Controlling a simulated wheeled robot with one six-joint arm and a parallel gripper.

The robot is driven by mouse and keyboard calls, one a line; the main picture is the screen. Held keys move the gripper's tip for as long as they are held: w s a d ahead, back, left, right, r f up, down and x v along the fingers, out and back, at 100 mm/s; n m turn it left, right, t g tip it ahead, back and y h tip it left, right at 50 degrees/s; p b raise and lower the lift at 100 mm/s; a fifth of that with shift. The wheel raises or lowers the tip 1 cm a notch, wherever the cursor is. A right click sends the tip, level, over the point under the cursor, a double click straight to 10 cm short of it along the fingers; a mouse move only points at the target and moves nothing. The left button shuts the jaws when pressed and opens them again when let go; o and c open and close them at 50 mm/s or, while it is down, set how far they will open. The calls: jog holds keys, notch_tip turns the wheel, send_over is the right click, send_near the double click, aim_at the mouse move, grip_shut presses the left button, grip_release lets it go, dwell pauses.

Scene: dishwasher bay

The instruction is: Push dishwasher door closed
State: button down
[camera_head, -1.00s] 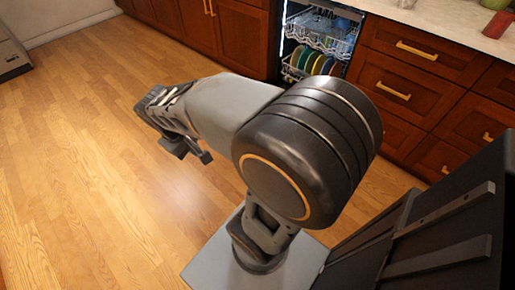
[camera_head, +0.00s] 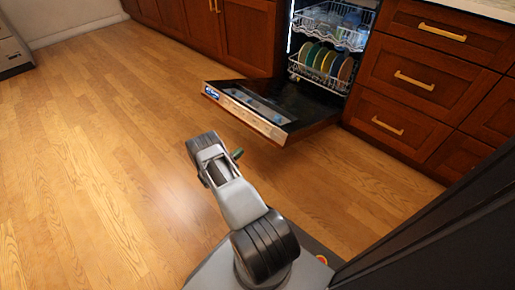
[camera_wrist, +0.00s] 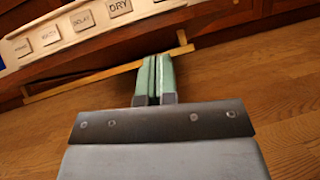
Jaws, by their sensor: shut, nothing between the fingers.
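The dishwasher door (camera_head: 300,100) is folded down, open, and sticks out over the floor in the head view. Its front edge carries a pale control strip (camera_head: 245,115). In the wrist view the strip (camera_wrist: 85,20) shows large buttons, one marked DRY. My gripper (camera_head: 238,153) is just in front of and below that edge, to the lower left of the door. Its green fingers (camera_wrist: 155,72) are pressed together and empty in the wrist view. Their tips overlap the door's lower edge there; I cannot tell whether they touch it.
The dishwasher's upper rack (camera_head: 335,25) and its lower rack (camera_head: 300,72) with several coloured plates sit inside the cavity. Wooden drawers (camera_head: 430,70) with brass handles stand to the right and wooden cabinets (camera_head: 245,40) to the left. The wooden floor (camera_head: 100,170) at left is clear.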

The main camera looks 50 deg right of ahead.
notch_tip(320, 180, down, 7)
jog(key=s+n+t+h+b, duration=0.1)
jog(key=n+t+h, duration=0.1)
jog(key=n+t, duration=0.1)
jog(key=a+r+b+x, duration=0.1)
jog(key=r+b+x, duration=0.1)
jog(key=x, duration=1)
jog(key=shift+s+d+b, duration=0.15)
jog(key=shift+d+b, duration=0.05)
jog(key=shift+b, duration=0.3)
jog(key=shift+r, duration=0.1)
